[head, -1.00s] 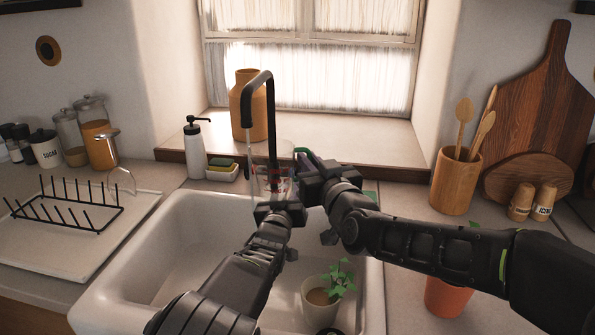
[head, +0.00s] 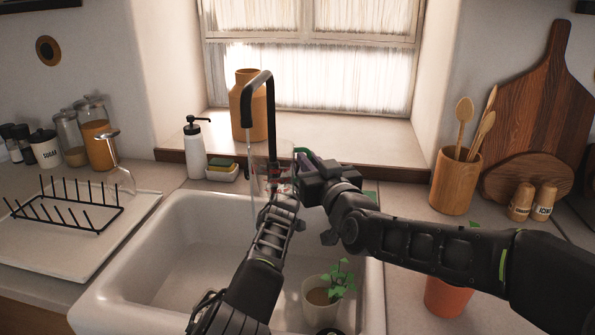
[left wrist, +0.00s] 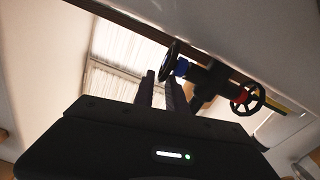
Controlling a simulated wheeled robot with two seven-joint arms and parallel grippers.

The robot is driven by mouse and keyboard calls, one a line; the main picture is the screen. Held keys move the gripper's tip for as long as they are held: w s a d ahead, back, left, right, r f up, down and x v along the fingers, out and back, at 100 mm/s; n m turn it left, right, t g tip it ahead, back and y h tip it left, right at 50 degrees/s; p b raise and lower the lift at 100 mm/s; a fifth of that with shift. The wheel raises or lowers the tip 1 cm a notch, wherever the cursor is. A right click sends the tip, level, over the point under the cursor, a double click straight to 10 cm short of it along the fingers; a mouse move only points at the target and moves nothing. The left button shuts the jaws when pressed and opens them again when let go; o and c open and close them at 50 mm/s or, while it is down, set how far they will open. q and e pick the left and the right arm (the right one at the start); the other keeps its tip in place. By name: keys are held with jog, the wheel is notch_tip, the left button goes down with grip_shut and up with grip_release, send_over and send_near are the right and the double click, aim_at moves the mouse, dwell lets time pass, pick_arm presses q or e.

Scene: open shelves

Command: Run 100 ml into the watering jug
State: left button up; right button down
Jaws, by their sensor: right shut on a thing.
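The clear watering jug (head: 270,158) with red markings is under the black tap (head: 268,100), at the back of the sink. My right gripper (head: 304,172) is shut on the jug at its right side; the grip itself is partly hidden. My left gripper (head: 284,192) is in front of the jug and covers its lower part. In the left wrist view its fingers (left wrist: 160,92) show a narrow gap with nothing between them. Beside them are a blue-marked valve wheel (left wrist: 170,62) and a red-marked one (left wrist: 249,99). I cannot read the water level.
A pale pot with a plant (head: 320,305) stands in the white sink (head: 165,255). An orange pot (head: 447,297) is on the right counter. A soap bottle (head: 194,150) and sponge dish (head: 222,172) stand behind the sink; a drying rack (head: 68,210) is at left.

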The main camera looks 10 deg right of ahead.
pick_arm(q)
jog(key=shift+c, duration=0.3)
grip_shut()
